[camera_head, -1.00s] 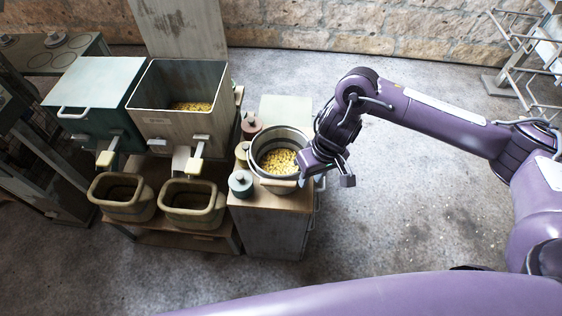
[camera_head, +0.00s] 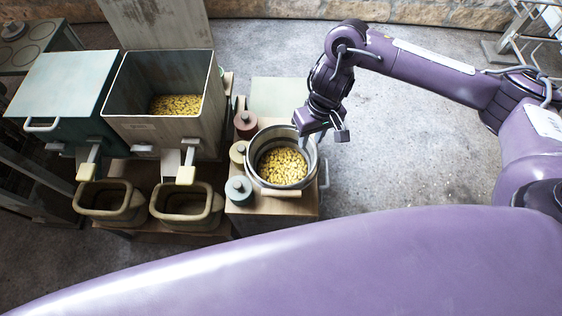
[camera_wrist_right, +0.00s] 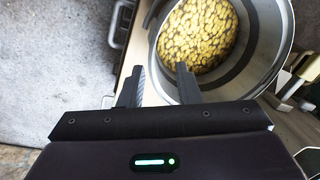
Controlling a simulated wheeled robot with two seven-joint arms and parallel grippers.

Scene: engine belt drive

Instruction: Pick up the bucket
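The bucket (camera_head: 252,160) is a grey metal pail of yellow pieces, upright on a small wooden-topped cabinet (camera_head: 240,213). In the right wrist view the bucket (camera_wrist_right: 268,52) fills the upper right, its rim close to the fingers. My right gripper (camera_head: 314,143) points down at the bucket's right rim. In the right wrist view the gripper (camera_wrist_right: 158,80) has its fingers apart, one over the near rim and one outside it. Contact cannot be told. My left gripper is not in view.
Lidded jars (camera_head: 239,190) stand close left of the bucket. Farther left are an open hopper (camera_head: 155,126) with yellow pieces, a lidded green hopper (camera_head: 62,85) and two empty tubs (camera_head: 187,223). The floor (camera_head: 400,150) right of the cabinet is clear.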

